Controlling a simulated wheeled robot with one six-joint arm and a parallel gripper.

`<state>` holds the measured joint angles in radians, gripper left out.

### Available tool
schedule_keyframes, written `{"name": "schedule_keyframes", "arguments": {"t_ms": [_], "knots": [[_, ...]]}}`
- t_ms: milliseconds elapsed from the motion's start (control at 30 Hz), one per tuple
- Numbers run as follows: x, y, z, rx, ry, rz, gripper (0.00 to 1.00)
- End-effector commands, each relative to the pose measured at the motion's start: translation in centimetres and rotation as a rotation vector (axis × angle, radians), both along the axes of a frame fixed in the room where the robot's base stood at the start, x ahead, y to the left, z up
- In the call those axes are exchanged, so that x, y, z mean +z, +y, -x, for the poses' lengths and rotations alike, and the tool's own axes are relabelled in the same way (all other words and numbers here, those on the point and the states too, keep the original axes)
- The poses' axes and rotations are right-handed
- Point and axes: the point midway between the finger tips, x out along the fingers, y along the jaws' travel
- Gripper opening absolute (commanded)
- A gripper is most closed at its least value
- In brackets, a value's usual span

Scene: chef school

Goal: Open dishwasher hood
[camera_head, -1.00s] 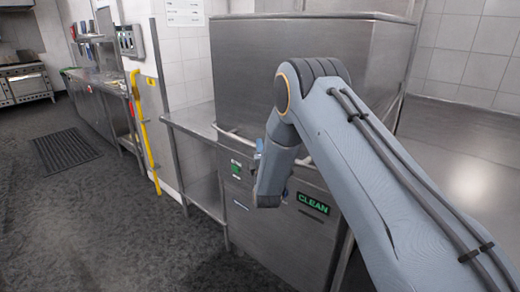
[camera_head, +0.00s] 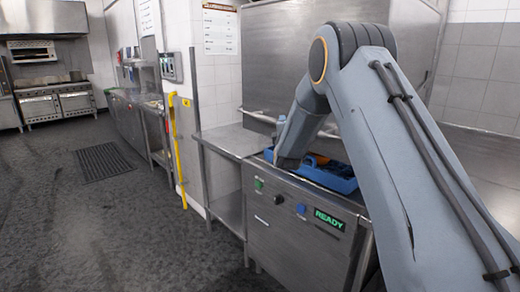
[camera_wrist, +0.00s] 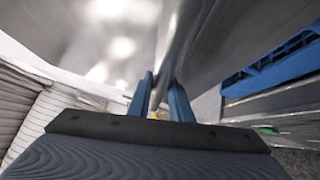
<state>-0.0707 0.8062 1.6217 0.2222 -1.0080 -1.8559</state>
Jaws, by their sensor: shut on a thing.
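The dishwasher hood (camera_head: 300,60) is a large steel box, raised above the machine's base (camera_head: 292,240), with a gap between them. A blue rack (camera_head: 335,180) shows in that gap, partly hidden by my arm. A steel bar handle (camera_head: 257,115) runs along the hood's lower front edge. In the wrist view, my gripper (camera_wrist: 160,92) has its two blue fingers shut on the handle (camera_wrist: 182,40). In the head view, my forearm hides most of the gripper. The base's display reads READY in green.
A steel side table (camera_head: 230,140) adjoins the machine on the left. A yellow rail (camera_head: 176,150) stands by the tiled wall pillar. Ovens (camera_head: 58,103) stand at the far left. The dark floor (camera_head: 110,230) on the left is clear, apart from a floor grate (camera_head: 103,161).

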Motion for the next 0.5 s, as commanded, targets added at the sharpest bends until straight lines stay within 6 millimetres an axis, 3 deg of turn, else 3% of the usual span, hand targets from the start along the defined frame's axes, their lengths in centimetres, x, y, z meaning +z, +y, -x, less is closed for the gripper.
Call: {"name": "schedule_keyframes", "arguments": {"t_ms": [33, 200, 500], "knots": [[2.9, -0.5, 0.0, -0.004, -0.013, 0.002, 0.00], [8.8, -1.1, 0.0, -0.011, -0.014, 0.001, 0.00], [16.9, -1.1, 0.0, -0.012, -0.011, 0.001, 0.00]]}}
